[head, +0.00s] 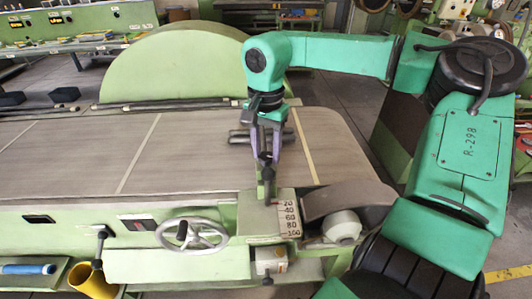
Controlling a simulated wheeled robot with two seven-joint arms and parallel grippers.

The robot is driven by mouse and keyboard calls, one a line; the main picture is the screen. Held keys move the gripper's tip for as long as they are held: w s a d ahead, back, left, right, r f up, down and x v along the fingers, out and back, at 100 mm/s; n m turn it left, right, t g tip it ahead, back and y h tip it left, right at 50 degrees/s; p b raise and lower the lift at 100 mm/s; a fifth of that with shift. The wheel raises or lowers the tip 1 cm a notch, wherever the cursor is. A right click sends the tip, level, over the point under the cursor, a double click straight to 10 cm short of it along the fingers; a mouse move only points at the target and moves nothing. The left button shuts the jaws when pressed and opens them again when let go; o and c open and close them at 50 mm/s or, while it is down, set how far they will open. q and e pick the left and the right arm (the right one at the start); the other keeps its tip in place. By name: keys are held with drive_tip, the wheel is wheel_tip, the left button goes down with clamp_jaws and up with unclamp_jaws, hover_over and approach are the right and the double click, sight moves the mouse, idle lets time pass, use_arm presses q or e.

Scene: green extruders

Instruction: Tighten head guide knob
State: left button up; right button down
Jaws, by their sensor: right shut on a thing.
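My right gripper (267,164) points down over the front right of the green machine. Its fingers are shut on a small dark knob (268,188) that stands upright on the head guide block (247,213). The block carries a white scale plate (289,219) with numbers from 20 to 100. The fingers hide the upper part of the knob, and its thread cannot be seen. My left gripper is not in view.
A grey handwheel (191,235) and a black-knobbed lever (101,245) sit on the front panel. A rounded grey part (345,199) is right of the scale. The flat bed (85,155) is mostly clear. A yellow cup (88,281) is at the lower left.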

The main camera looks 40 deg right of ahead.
drive_tip(key=m+b, duration=0.1)
drive_tip(key=m, duration=0.5)
drive_tip(key=shift+w+r, duration=0.1)
drive_tip(key=m+b, duration=0.1)
drive_tip(key=m, duration=0.5)
drive_tip(key=shift+r, duration=0.1)
drive_tip(key=shift+b, duration=0.3)
drive_tip(key=shift+c, duration=1.8)
unclamp_jaws()
